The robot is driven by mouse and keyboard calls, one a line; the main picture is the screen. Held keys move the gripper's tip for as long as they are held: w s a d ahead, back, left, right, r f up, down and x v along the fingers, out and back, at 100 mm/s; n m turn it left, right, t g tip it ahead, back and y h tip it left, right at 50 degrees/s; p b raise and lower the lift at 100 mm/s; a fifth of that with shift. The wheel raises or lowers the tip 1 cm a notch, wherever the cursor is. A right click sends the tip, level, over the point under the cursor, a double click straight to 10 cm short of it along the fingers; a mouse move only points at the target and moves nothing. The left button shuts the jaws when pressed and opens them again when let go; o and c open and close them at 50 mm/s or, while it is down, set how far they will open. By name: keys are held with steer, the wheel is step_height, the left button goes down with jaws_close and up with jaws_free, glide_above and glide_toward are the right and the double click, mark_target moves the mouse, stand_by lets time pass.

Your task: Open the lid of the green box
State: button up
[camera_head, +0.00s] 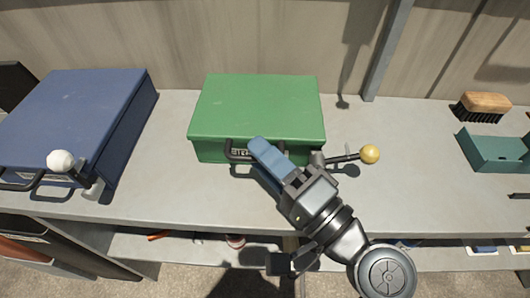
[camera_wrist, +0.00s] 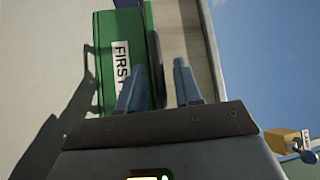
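The green box (camera_head: 258,108) stands on the grey bench with its lid down. It has a dark front handle (camera_head: 230,150) and a white label, partly hidden by my gripper in the head view. My gripper (camera_head: 262,150) is at the front of the box, over the handle. In the wrist view, its two blue fingers (camera_wrist: 157,72) are apart. The green front (camera_wrist: 108,70) with its "FIRS" label lies to the left, and the dark handle (camera_wrist: 156,70) appears between the fingertips. I cannot tell whether they touch it.
A lever with a yellow knob (camera_head: 370,154) sticks out right of the green box. A blue box (camera_head: 75,110) with a white-knobbed lever (camera_head: 61,161) stands left. A brush (camera_head: 482,105) and teal tray (camera_head: 492,150) lie right. A post (camera_head: 385,50) rises behind.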

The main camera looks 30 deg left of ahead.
steer(key=shift+a, duration=0.2)
steer(key=shift+c, duration=0.3)
jaws_close()
